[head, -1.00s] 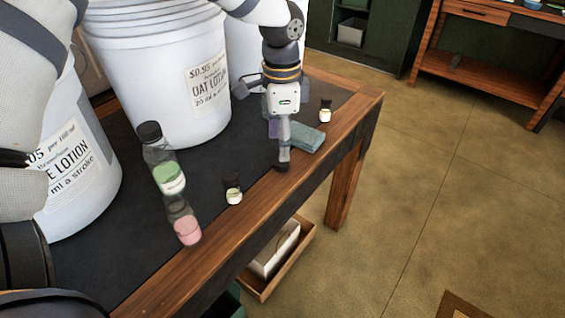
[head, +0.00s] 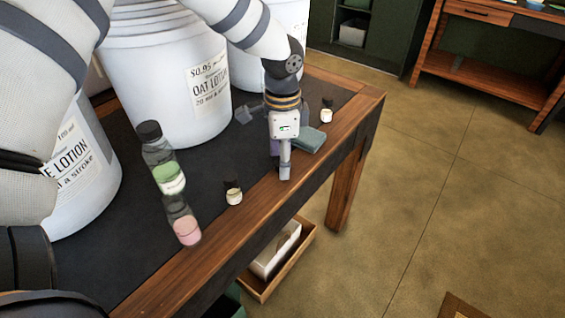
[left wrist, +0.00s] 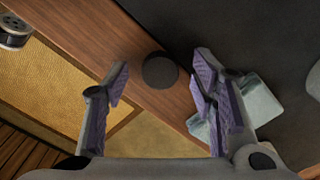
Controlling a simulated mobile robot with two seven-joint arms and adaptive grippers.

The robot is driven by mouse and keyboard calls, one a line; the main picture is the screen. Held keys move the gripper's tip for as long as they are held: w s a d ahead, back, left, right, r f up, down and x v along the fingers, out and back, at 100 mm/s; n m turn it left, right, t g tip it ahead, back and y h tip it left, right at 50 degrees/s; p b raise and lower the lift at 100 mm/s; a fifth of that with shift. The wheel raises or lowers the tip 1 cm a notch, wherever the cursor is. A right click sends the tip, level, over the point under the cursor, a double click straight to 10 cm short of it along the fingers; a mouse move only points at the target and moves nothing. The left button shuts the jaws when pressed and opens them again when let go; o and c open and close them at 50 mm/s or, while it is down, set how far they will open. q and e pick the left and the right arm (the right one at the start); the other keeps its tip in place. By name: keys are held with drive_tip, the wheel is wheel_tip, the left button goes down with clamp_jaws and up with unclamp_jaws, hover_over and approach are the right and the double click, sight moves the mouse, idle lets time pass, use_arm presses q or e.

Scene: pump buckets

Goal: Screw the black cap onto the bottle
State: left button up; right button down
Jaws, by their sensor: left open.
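My left gripper (head: 285,172) points down over the wooden front edge of the table. In the left wrist view its purple-padded fingers (left wrist: 163,100) are apart, with a round black cap (left wrist: 160,70) lying on the wood just beyond their tips, between them. In the head view the gripper hides this cap. A clear bottle with green content and a dark top (head: 163,165) stands to the left on the dark mat. A clear bottle with pink content (head: 184,224) stands in front of it; its upper part is hard to make out. My right gripper is not in view.
Small dark-topped bottles stand left (head: 233,192) and right (head: 326,112) of the gripper. A blue-grey folded cloth or sponge (head: 307,139) lies close beside it. Large white lotion buckets (head: 165,85) fill the back. Beyond the table edge is open floor.

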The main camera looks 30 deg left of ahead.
use_arm(q)
drive_tip(key=c, duration=0.8)
drive_tip(key=shift+r, duration=0.1)
